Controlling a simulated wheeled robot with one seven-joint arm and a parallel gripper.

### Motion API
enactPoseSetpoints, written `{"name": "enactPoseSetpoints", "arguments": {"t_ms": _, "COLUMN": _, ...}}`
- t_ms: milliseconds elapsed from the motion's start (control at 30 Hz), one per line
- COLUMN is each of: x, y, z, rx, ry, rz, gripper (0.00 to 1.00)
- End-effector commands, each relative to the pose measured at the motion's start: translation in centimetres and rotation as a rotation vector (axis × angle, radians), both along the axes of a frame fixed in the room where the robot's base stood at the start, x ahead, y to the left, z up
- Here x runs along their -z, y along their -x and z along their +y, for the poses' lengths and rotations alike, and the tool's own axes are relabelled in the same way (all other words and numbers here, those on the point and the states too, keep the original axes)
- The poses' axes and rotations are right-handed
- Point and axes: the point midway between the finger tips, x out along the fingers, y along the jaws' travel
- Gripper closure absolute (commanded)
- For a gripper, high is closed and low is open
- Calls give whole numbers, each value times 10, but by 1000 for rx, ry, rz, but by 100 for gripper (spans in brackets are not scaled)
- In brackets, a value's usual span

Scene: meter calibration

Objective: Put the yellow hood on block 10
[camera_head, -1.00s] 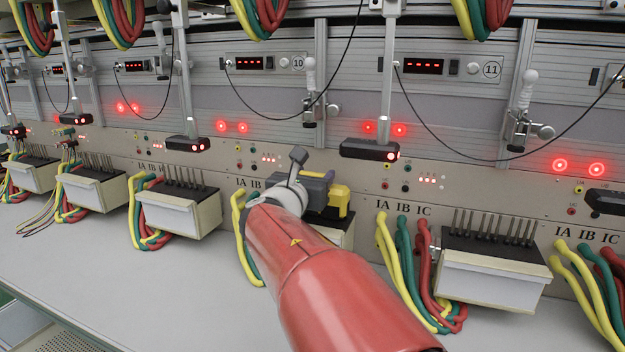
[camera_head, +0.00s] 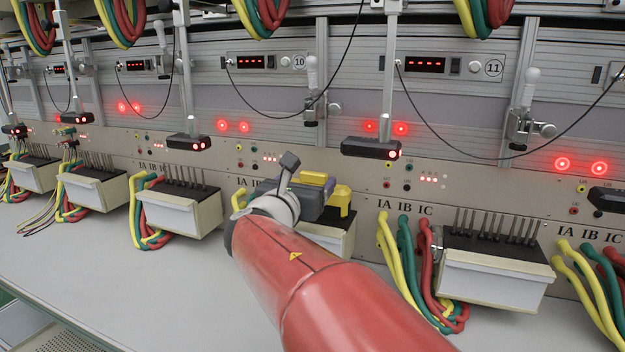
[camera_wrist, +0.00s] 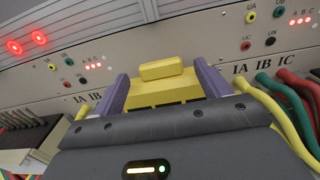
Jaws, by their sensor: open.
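The yellow hood (camera_head: 341,200) is at block 10, with its yellow body over the block's top. The block (camera_head: 338,240) shows only part of its white front below the hood, and my arm hides the rest. My gripper (camera_head: 327,188) is at the hood. In the wrist view the hood (camera_wrist: 165,88) lies between the two purple fingers of my gripper (camera_wrist: 162,75), which are open on either side of it. The block's pins are not visible, and I cannot tell how fully the hood is seated.
Uncovered blocks with upright pins stand to the left (camera_head: 180,205) and right (camera_head: 492,265). Thick yellow, green and red cables (camera_head: 410,265) hang beside them. A black scanner-like bar (camera_head: 372,148) overhangs the right of block 10. The grey bench (camera_head: 120,290) is clear in front.

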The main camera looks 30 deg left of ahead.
Motion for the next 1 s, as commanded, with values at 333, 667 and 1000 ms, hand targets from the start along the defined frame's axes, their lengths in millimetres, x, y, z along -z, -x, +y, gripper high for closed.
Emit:
{"name": "enactPoseSetpoints", "arguments": {"t_ms": 333, "x": 1, "y": 66, "z": -7, "rx": -2, "ry": 0, "rz": 1, "gripper": 24}}
{"name": "enactPoseSetpoints", "arguments": {"t_ms": 667, "x": 0, "y": 78, "z": -10, "rx": 1, "ry": 1, "rz": 0, "gripper": 24}}
{"name": "enactPoseSetpoints", "arguments": {"t_ms": 1000, "x": 0, "y": 78, "z": -9, "rx": 0, "ry": 1, "rz": 0, "gripper": 24}}
